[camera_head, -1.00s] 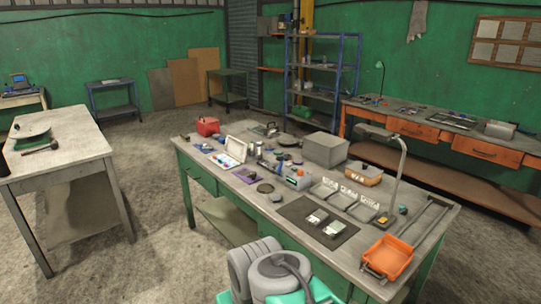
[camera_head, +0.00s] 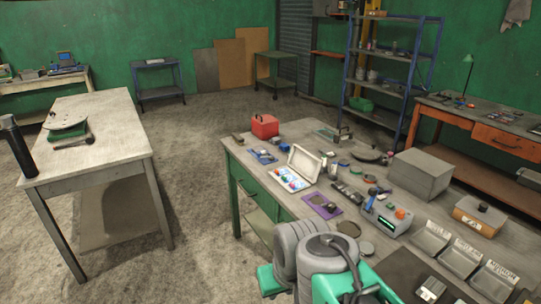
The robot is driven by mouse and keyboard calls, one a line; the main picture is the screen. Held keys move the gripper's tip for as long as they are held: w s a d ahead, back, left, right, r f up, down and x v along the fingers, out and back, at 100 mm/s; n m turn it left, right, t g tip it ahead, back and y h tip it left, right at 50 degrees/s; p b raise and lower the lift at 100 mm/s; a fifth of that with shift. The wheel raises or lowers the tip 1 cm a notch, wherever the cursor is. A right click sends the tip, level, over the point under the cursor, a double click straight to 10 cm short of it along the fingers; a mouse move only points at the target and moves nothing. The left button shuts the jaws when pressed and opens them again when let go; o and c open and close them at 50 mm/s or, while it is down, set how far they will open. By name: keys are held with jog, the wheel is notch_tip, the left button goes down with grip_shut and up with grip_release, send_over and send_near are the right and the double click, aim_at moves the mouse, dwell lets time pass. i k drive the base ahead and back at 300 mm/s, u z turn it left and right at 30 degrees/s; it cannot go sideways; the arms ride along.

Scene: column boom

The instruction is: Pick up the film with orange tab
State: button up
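I cannot make out a film with an orange tab in this view. A dark mat (camera_head: 401,270) lies at the near right of the green workbench (camera_head: 241,164), partly cut off by the frame. A small pale, flat item (camera_head: 431,289) lies on it, and I cannot tell whether it is a film. My grey and green arm parts show at the bottom middle and hide some of the bench's near edge. My gripper is not in view.
A pale table (camera_head: 100,180) stands left. Open floor (camera_head: 200,215) lies between them.

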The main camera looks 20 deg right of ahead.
aim_at(283, 171)
jog(key=i, duration=1.6)
jog(key=u, duration=0.4)
